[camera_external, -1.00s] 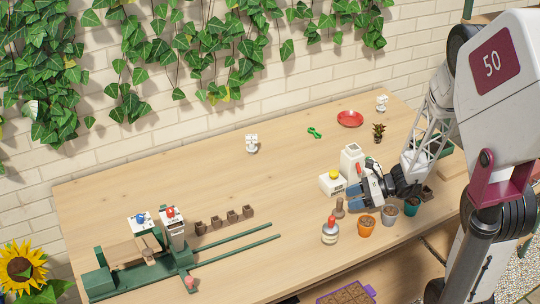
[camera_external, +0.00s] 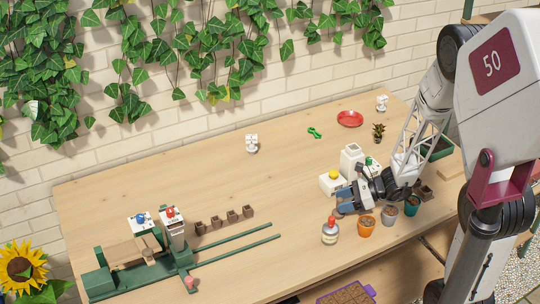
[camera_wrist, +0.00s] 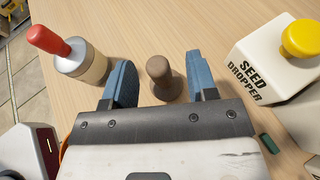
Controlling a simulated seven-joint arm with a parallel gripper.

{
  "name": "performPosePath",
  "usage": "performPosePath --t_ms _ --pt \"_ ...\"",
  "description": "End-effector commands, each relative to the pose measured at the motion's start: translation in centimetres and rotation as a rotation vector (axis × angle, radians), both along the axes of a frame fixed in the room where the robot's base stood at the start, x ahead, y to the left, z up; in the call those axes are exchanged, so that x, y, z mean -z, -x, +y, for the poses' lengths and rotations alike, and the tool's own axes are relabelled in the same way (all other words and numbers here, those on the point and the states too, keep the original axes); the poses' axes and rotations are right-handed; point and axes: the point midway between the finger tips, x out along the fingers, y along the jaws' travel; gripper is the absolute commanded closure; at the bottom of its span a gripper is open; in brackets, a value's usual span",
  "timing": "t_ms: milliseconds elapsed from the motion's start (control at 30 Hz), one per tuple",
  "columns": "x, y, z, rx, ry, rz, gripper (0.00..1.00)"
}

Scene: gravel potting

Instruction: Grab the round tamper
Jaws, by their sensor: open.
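The round tamper (camera_wrist: 161,72) is a small brown upright piece with a rounded knob and a wider base, standing on the wooden table in the wrist view. My gripper (camera_wrist: 160,66) is open, with one blue finger on each side of the tamper and gaps showing between. The fingers do not appear to grip it. In the external view my gripper (camera_external: 345,202) is low over the table and mostly hides the tamper.
A red-topped bottle (camera_wrist: 82,58) stands left of my fingers. A white seed dropper (camera_wrist: 270,60) with a yellow button is close on the right. Orange (camera_external: 367,226), grey (camera_external: 390,215) and teal (camera_external: 411,206) pots stand near the table's front edge.

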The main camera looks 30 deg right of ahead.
Motion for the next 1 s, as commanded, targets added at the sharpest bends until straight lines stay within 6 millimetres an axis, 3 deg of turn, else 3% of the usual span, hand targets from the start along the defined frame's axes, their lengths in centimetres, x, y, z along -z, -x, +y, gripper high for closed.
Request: performPosePath --t_ms 400,1000 --pt "1.1 -1.2 2.6 -0.001 0.000 0.002 0.47" --pt "1.2 -1.3 2.7 0.000 0.001 0.000 0.47"
